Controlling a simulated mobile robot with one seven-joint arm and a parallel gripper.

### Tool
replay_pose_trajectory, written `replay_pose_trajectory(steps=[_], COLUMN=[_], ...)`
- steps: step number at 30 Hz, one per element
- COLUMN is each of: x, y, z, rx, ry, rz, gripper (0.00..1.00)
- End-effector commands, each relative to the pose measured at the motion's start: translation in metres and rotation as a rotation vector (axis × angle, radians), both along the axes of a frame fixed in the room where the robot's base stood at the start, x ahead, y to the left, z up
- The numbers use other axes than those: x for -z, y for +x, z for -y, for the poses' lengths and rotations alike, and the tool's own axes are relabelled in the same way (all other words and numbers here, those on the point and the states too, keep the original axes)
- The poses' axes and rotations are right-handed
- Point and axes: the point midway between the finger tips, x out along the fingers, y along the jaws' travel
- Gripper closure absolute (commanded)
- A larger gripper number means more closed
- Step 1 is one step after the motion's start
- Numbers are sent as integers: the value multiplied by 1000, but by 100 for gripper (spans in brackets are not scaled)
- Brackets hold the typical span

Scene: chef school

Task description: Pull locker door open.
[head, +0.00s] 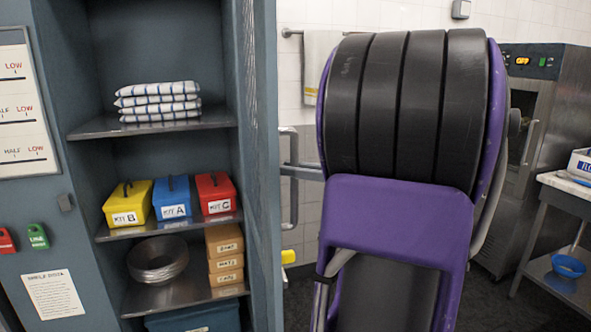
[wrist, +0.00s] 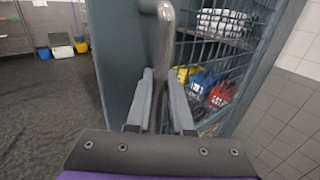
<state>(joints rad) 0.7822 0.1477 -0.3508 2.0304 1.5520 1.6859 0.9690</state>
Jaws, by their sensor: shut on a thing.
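The locker door (head: 262,150) stands swung open and is seen nearly edge-on at the right of the locker in the head view. Its mesh panel (wrist: 225,47) and solid grey frame (wrist: 117,60) fill the middle of the wrist view. A grey metal bar handle (head: 293,205) sticks out from the door's outer face; its bent upper end (wrist: 163,28) shows in the wrist view. My gripper (head: 290,171) is shut on the handle, with one finger on each side of it in the wrist view (wrist: 161,82). Part of the handle is hidden between the fingers.
The open locker (head: 165,50) holds folded striped cloths (head: 158,102), yellow (head: 127,204), blue (head: 172,198) and red (head: 215,193) kit boxes, and small cartons (head: 225,254). A steel appliance (head: 570,95) and side table (head: 560,190) stand right. Open floor (wrist: 50,120) lies left in the wrist view.

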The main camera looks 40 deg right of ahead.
Motion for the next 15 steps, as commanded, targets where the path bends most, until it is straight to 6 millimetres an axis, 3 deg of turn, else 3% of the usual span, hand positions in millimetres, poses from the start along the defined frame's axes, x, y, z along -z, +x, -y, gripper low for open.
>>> replay_pose_trajectory(steps=[13,14,15], x=[-3,-3,-3], y=[1,1,1], z=[1,1,1], rx=[3,3,3], ry=[-3,-3,-3], rz=[7,7,7], gripper=[100,78,71])
